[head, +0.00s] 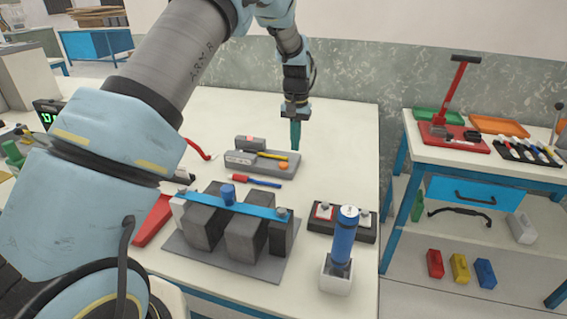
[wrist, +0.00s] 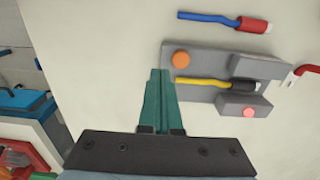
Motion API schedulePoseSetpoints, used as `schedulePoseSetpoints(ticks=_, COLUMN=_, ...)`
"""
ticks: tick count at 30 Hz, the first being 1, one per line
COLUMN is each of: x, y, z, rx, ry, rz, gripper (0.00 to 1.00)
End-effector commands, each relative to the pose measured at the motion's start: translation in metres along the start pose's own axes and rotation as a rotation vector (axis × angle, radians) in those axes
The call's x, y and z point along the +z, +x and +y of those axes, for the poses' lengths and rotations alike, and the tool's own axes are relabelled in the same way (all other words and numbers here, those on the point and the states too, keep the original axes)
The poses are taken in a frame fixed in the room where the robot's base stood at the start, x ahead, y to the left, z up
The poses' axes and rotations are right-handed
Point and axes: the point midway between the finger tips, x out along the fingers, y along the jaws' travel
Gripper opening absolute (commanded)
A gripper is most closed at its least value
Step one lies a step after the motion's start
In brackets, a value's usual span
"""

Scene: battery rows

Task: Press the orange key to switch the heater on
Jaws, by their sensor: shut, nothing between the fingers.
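The orange key (head: 283,166) is a round button at the right end of a low grey heater base (head: 262,172). In the wrist view the orange key (wrist: 180,59) shows whole and uncovered at one end of the grey base (wrist: 205,92). My gripper (head: 295,148) points down with its green fingers together and empty. In the head view its tips are above and slightly right of the key. In the wrist view the gripper (wrist: 160,74) ends just short of the key, apart from it in the picture. A small block with a glowing red light (wrist: 249,113) sits on the base.
A yellow lead with a dark end (wrist: 200,79) lies on the base, close to the key. A blue-and-red lead (head: 253,181) lies in front. Battery blocks under a blue bar (head: 232,207) and a blue cylinder (head: 344,235) stand nearer. The table right of the base is clear.

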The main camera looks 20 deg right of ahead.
Motion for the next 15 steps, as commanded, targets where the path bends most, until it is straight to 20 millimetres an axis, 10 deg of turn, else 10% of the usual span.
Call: schedulePoseSetpoints(ticks=15, x=0.0, y=0.0, z=0.058, rx=-0.001, ry=0.002, rz=0.0, gripper=0.0)
